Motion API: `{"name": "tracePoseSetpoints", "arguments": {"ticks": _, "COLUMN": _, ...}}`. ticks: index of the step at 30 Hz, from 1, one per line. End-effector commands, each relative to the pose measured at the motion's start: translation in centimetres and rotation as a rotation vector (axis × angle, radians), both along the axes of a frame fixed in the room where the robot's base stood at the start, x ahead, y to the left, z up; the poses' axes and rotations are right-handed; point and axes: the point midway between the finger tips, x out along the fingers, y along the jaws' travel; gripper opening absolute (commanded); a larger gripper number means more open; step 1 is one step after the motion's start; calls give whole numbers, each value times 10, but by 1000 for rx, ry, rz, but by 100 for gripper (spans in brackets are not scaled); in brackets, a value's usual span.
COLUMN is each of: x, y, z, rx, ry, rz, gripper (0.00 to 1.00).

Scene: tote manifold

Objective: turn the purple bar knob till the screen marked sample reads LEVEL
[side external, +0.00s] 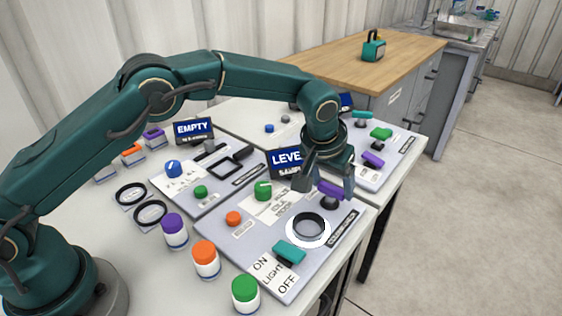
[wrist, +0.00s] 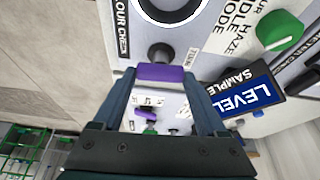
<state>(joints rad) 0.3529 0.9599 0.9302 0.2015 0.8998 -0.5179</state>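The purple bar knob (side external: 332,189) sits on the near panel, below and between the fingers of my gripper (side external: 326,190). In the wrist view the purple bar (wrist: 160,73) spans most of the gap between the fingertips (wrist: 160,80), its long side running from finger to finger. The fingers are wide apart, and I see no clear grip on the bar. The screen marked sample (wrist: 245,95) reads LEVEL. In the side view its screen (side external: 286,160) also shows LEVEL, partly covered by my gripper.
A second screen (side external: 193,130) reads EMPTY. The near panel also carries a green knob (side external: 263,190), a black ring on white (side external: 308,229) and a teal light switch (side external: 289,251). Capped jars, among them a green-capped one (side external: 245,292), stand along the front.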

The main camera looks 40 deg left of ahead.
Motion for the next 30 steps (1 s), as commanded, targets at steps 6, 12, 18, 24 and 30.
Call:
{"name": "tracePoseSetpoints", "arguments": {"ticks": 6, "x": 0, "y": 1, "z": 0, "rx": -1, "ry": 3, "rz": -69, "gripper": 19}}
{"name": "tracePoseSetpoints", "arguments": {"ticks": 12, "x": 0, "y": 1, "z": 0, "rx": -1, "ry": 0, "rz": -117, "gripper": 19}}
{"name": "tracePoseSetpoints", "arguments": {"ticks": 18, "x": 0, "y": 1, "z": 0, "rx": -1, "ry": -1, "rz": -117, "gripper": 19}}
{"name": "tracePoseSetpoints", "arguments": {"ticks": 24, "x": 0, "y": 1, "z": 0, "rx": -1, "ry": 0, "rz": -117, "gripper": 100}}
{"name": "tracePoseSetpoints", "arguments": {"ticks": 30, "x": -1, "y": 1, "z": 5, "rx": -1, "ry": -2, "rz": -117, "gripper": 100}}
